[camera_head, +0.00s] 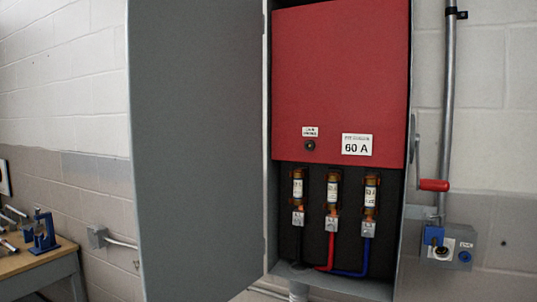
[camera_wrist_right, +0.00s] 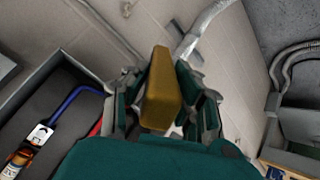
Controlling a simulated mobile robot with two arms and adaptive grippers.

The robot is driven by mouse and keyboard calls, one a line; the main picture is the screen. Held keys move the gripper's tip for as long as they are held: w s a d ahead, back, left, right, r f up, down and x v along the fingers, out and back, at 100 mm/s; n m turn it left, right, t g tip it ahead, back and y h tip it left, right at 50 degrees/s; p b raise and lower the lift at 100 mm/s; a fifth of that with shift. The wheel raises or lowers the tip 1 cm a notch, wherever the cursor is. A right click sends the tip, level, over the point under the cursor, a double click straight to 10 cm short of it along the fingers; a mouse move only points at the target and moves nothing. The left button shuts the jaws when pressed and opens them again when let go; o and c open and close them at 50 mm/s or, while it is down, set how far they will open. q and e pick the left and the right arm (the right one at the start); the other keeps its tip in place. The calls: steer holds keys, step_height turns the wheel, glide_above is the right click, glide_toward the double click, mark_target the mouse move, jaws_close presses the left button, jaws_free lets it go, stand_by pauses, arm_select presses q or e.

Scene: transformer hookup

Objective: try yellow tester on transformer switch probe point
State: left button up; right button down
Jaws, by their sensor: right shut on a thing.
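My right gripper (camera_wrist_right: 160,95) is shut on a yellow block-shaped tester (camera_wrist_right: 158,88), seen in the right wrist view. The tester's tip is not clear to see, and it touches nothing that I can make out. In the head view a grey switch box (camera_head: 268,200) stands open, with a red inner panel (camera_head: 340,70) marked 60 A. Below the panel are three fuses (camera_head: 333,190) over metal lugs (camera_head: 331,223) with black, red and blue wires. I cannot tell which spot is the probe point. Neither gripper shows in the head view.
The open grey door (camera_head: 195,150) hangs to the left of the box. A lever with a red grip (camera_head: 433,185) sticks out on the right, near a conduit (camera_head: 447,100). A small grey box (camera_head: 458,245) is below it. A workbench (camera_head: 35,262) stands far left.

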steer(key=w+a+r+t+h+p, duration=0.1)
steer(key=a+r+t, duration=0.2)
steer(key=r, duration=1)
steer(key=a+r+t+h+p, duration=0.15)
steer(key=a+r, duration=0.25)
steer(key=r, duration=0.9)
steer(key=w+a+r+t+h, duration=0.1)
steer(key=a+r+t+h, duration=0.2)
steer(key=r, duration=1)
steer(key=w+d+y+p, duration=0.1)
steer(key=w+d+p, duration=0.1)
steer(key=w, duration=0.5)
steer(key=shift+d+m+y, duration=0.3)
steer(key=shift+d+y, duration=0.05)
steer(key=shift+w+d+t+p, duration=0.2)
steer(key=shift+w+t+p, duration=0.05)
steer(key=shift+w+p, duration=0.2)
steer(key=shift+s, duration=0.1)
